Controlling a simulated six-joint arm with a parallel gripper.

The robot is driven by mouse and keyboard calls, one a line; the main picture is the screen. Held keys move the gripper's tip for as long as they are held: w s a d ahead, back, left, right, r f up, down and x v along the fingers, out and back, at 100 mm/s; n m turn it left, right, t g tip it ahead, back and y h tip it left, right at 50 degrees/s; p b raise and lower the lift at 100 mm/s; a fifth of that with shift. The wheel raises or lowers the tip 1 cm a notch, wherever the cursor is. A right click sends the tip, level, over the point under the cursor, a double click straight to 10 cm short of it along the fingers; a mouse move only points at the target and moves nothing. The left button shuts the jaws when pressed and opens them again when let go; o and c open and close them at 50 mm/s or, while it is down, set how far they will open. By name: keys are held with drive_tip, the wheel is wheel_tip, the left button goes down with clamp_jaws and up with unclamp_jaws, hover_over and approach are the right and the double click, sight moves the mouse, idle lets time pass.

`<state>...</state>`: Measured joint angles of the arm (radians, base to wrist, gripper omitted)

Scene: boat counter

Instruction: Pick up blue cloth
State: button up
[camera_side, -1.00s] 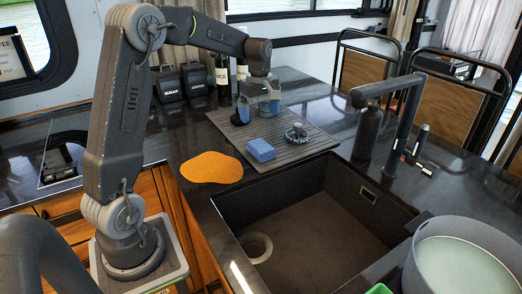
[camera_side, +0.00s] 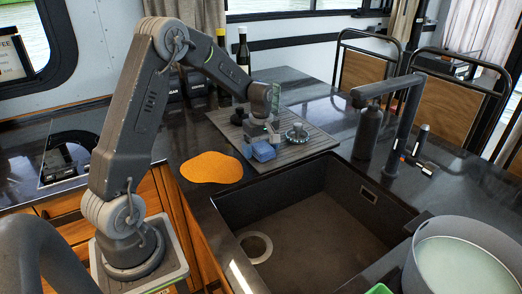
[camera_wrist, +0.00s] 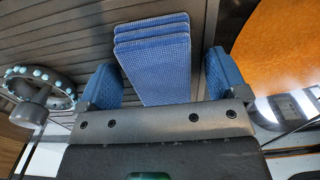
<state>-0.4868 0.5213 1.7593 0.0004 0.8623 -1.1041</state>
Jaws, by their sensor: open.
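The blue cloth (camera_side: 263,153) is a folded, layered stack on the grey ribbed mat (camera_side: 312,148), near the sink edge. It also shows in the wrist view (camera_wrist: 153,55), where it lies between my two blue-padded fingers. My gripper (camera_side: 262,137) points down just over the cloth in the side view. In the wrist view my gripper (camera_wrist: 162,82) is open, with a finger on each side of the cloth and a visible gap on both sides. The gripper hides part of the cloth in the side view.
A round metal item with a knob (camera_side: 297,133) stands right of the cloth on the mat. An orange cloth (camera_side: 212,167) lies to the left. The open sink (camera_side: 310,205) is in front, with a faucet (camera_side: 400,115) and dark bottle (camera_side: 368,132) to the right.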

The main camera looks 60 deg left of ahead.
sight(261, 146)
drive_tip(key=c, duration=1)
drive_tip(key=shift+r, duration=0.15)
drive_tip(key=shift+r, duration=0.6)
wheel_tip(261, 146, up, 3)
drive_tip(key=shift+r, duration=0.1)
drive_tip(key=s+a+r, duration=0.6)
drive_tip(key=s+a, duration=0.1)
drive_tip(key=s, duration=0.2)
drive_tip(key=shift+s+r, duration=0.2)
